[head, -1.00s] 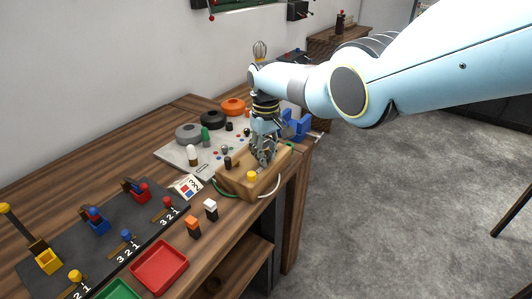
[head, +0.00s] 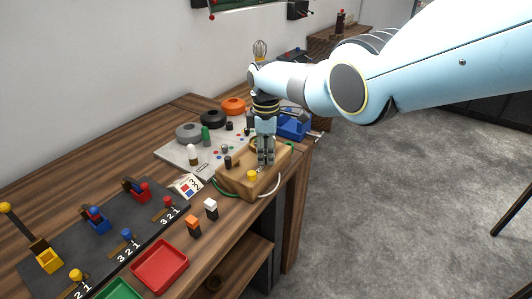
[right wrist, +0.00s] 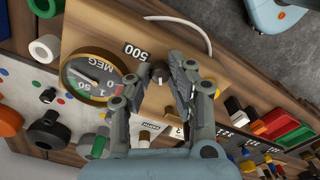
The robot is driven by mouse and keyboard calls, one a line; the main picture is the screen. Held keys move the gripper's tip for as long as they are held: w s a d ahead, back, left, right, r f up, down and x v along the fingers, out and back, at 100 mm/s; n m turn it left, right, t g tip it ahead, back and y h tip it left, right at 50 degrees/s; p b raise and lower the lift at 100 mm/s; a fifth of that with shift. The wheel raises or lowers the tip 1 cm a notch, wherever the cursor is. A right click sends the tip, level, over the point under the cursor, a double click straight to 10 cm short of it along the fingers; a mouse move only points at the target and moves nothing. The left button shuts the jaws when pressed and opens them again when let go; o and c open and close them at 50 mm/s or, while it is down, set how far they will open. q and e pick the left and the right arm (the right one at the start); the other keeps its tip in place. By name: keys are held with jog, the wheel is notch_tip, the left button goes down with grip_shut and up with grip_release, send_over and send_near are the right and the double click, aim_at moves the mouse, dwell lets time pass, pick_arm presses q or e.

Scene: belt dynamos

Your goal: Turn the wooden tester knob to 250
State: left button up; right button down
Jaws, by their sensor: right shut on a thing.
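The wooden tester (head: 235,181) stands near the right end of the bench. In the right wrist view its wooden top (right wrist: 95,25) carries a round dial (right wrist: 92,78) marked MEG and a black label (right wrist: 136,52) reading 500. My right gripper (head: 266,161) points down onto the tester. In the right wrist view its fingers (right wrist: 159,78) are shut on a small dark knob (right wrist: 158,70) close to the 500 label. The head view hides this knob behind the fingers. I cannot read a pointer on the knob. My left gripper is not in view.
A black post (head: 228,162) and a yellow post (head: 252,175) rise from the tester's top, with green and white wires beside it. A pale board (head: 172,153) with coloured discs lies behind left. A red tray (head: 160,265) and small blocks stand in front left.

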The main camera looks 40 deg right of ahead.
aim_at(266, 156)
jog(key=n, duration=0.5)
dwell(0.6)
jog(key=c, duration=1.2)
grip_release()
notch_tip(266, 156, up, 12)
